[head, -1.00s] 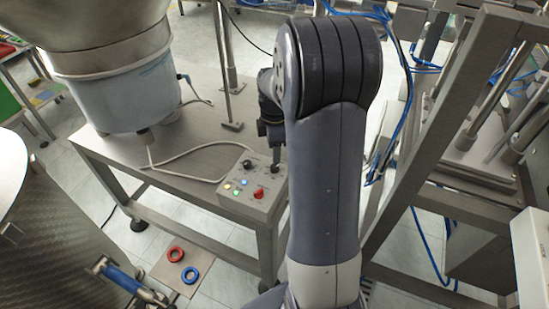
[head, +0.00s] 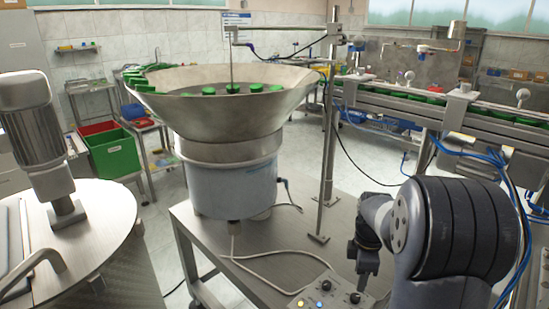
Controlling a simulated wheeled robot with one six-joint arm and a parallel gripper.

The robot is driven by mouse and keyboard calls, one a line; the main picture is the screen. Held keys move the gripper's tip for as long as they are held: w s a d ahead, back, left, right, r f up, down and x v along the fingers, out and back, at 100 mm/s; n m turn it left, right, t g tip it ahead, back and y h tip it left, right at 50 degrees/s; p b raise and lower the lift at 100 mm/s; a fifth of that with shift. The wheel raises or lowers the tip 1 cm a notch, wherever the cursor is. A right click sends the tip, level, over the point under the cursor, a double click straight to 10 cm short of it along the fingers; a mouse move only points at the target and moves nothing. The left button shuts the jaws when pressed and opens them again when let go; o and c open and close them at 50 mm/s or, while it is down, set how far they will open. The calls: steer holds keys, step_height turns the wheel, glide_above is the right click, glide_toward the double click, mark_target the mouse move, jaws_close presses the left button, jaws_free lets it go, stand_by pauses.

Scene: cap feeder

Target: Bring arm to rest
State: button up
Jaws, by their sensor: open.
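My arm (head: 452,235) stands at the lower right of the head view, bent at its large dark elbow joint. My gripper (head: 366,268) hangs at the left of this joint, pointing down, near the control box (head: 330,292). It is small and dark here, open, and I see nothing held in it. The gap between its fingers is hard to make out. Whether the fingertips touch the box cannot be told.
A steel feeder bowl (head: 218,112) with green caps stands on a metal table (head: 205,225). A thin post (head: 329,150) rises behind my gripper. A conveyor (head: 470,118) with green caps runs at the right. A round metal lid (head: 110,225) is at the left.

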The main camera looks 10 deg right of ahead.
mark_target(355, 296)
step_height(355, 296, down, 8)
steer(key=shift+r, duration=0.15)
stand_by(0.6)
